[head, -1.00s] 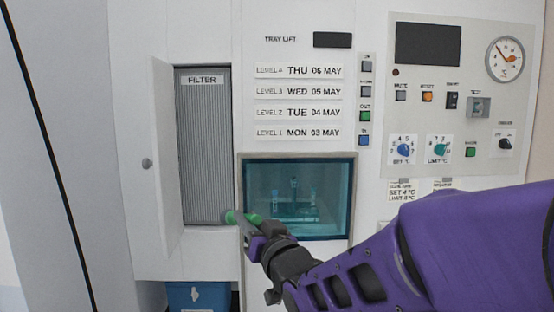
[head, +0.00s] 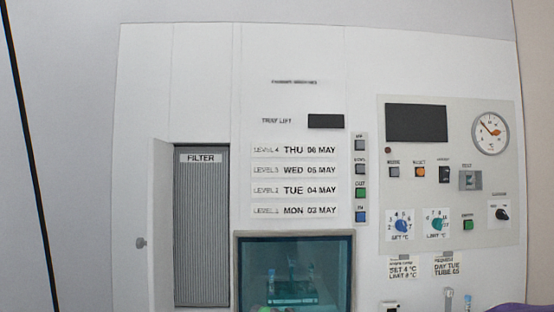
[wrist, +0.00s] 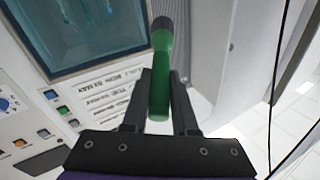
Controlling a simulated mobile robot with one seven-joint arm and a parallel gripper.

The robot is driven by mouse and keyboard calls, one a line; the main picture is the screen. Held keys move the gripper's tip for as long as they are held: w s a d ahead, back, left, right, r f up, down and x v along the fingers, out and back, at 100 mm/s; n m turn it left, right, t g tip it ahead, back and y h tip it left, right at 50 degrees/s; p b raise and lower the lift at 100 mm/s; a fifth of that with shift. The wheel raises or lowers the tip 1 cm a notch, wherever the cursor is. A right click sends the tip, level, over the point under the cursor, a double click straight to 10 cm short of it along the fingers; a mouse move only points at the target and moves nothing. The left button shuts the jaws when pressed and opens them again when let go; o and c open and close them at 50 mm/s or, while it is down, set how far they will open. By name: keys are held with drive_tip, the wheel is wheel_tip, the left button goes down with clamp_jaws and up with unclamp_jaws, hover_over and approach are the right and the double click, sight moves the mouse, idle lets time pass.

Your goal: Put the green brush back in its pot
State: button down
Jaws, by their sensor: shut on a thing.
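The green brush (wrist: 160,72) stands out from between the fingers of my gripper (wrist: 166,98) in the wrist view. It is a green rod with a dark grey far end. My gripper is shut on it. In the head view only a small bit of green shows at the bottom edge, below the window, and my gripper is almost wholly out of the picture. I cannot make out the brush's pot in either view.
A white cabinet has an open door beside a grey filter (head: 202,235). A teal window (head: 294,275) sits below the level labels. A control panel (head: 440,170) with knobs and a gauge is at right. Small upright items (head: 448,299) show at the bottom right, cut off.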

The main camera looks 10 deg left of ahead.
drive_tip(key=s+d+p, duration=0.1)
drive_tip(key=s+d, duration=0.1)
drive_tip(key=d, duration=1.2)
drive_tip(key=shift+s+d+f+p, duration=0.2)
drive_tip(key=shift+s+p, duration=0.1)
drive_tip(key=w+d, duration=0.2)
drive_tip(key=d, duration=0.9)
drive_tip(key=w+d+p, duration=0.1)
drive_tip(key=w+d, duration=0.1)
drive_tip(key=d, duration=0.8)
drive_tip(key=shift+d, duration=0.35)
drive_tip(key=shift+a, duration=0.1)
drive_tip(key=s+a, duration=0.2)
drive_tip(key=a, duration=0.8)
drive_tip(key=s+a+b, duration=0.1)
drive_tip(key=a, duration=0.9)
drive_tip(key=shift+s+a, duration=0.3)
drive_tip(key=shift+s, duration=0.1)
